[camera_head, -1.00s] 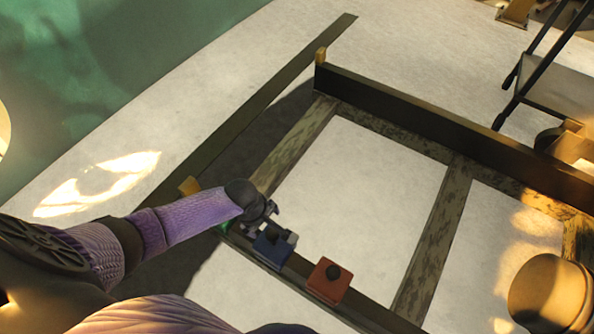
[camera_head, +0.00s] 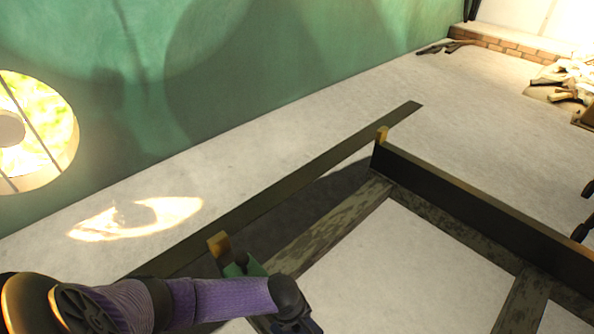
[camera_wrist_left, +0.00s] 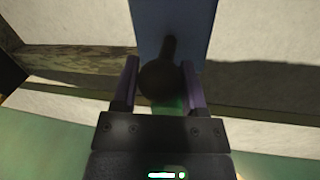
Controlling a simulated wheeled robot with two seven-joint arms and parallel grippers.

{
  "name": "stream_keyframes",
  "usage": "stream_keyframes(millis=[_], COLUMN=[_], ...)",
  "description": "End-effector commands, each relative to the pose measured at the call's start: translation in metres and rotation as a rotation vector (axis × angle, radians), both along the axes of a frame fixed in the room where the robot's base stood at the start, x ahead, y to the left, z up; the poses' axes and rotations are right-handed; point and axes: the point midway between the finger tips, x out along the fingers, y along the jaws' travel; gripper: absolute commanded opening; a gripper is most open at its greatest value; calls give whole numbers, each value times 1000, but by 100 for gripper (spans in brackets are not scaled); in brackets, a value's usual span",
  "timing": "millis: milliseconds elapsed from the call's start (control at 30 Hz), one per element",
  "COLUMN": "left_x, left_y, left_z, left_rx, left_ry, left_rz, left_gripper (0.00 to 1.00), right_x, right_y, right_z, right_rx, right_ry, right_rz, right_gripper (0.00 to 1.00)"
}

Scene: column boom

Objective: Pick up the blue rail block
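The blue rail block (camera_wrist_left: 190,22) fills the upper middle of the left wrist view, and its dark round knob (camera_wrist_left: 158,80) points toward the camera. My left gripper (camera_wrist_left: 160,76) has one purple finger on each side of the knob, with no clear gap, and looks shut on it. In the head view my left gripper (camera_head: 293,322) is cut off by the bottom edge, and little of the block shows there. Whether the block rests on anything is hidden. My right gripper is not in view.
A green block (camera_head: 243,266) with a knob sits beside a yellowish end post (camera_head: 219,245), close to my left arm. A dark-edged timber frame (camera_head: 470,203) lies at the right. A green wall (camera_head: 240,70) stands behind open pale floor (camera_head: 470,110).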

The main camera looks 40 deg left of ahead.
Motion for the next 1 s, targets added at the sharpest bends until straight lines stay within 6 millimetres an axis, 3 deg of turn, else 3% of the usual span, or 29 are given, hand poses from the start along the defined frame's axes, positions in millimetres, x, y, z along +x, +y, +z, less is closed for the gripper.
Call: stream_keyframes(millis=[33,233,1000], left_x=[0,0,0], left_y=[0,0,0], left_z=[0,0,-1], left_rx=[0,0,-1], left_ry=[0,0,1], left_rz=[0,0,0], left_gripper=[40,0,0], right_x=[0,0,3], right_y=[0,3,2], right_z=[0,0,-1], right_rx=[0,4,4], right_ry=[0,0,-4], right_rz=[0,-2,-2], right_gripper=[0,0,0])
